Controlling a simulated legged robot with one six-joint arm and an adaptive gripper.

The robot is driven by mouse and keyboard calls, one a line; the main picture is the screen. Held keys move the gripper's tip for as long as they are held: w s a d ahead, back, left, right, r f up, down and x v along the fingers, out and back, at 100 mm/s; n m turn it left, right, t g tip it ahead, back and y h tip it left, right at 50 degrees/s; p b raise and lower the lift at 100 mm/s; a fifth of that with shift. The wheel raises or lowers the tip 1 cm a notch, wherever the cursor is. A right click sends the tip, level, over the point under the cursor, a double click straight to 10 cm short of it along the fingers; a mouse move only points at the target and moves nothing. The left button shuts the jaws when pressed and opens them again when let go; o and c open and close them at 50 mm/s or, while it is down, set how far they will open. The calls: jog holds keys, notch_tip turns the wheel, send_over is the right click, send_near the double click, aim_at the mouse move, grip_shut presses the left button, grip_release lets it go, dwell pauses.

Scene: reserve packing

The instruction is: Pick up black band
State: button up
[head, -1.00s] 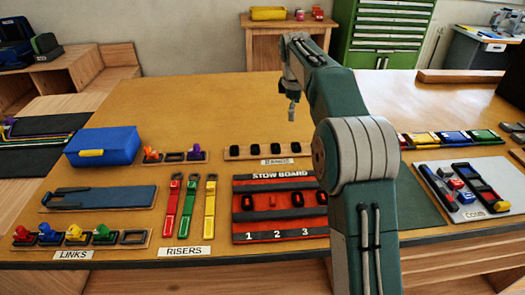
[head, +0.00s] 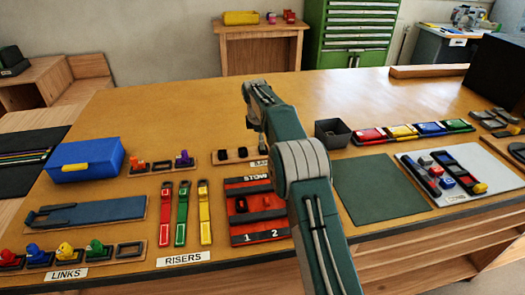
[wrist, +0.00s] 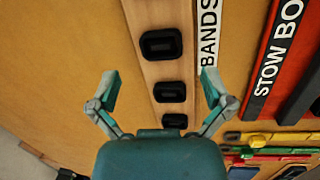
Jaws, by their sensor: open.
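Several black bands sit in a row on a wooden strip (wrist: 155,15) labelled BANDS. In the wrist view they are a large near one (wrist: 161,44), a middle one (wrist: 170,92) and a smaller far one (wrist: 174,121). In the head view two black bands (head: 224,154) show on the strip, and my arm hides the rest. My gripper (wrist: 160,85) is open and empty above the strip. Its fingers stand on either side of the row, with the middle band between them in the picture. I cannot tell its exact height.
The red and black stow board (head: 247,238) lies in front of the strip, partly behind my arm. A blue box (head: 85,160), risers (head: 182,215) and links (head: 66,250) are to the left. A dark open bin (head: 332,133) and green mat (head: 381,192) are to the right.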

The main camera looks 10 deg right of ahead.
notch_tip(320, 180, down, 4)
jog(key=shift+w+r, duration=0.15)
jog(key=shift+d, duration=0.5)
jog(key=c, duration=0.4)
jog(key=shift+a, duration=0.45)
jog(key=c, duration=0.3)
jog(key=shift+d, duration=0.1)
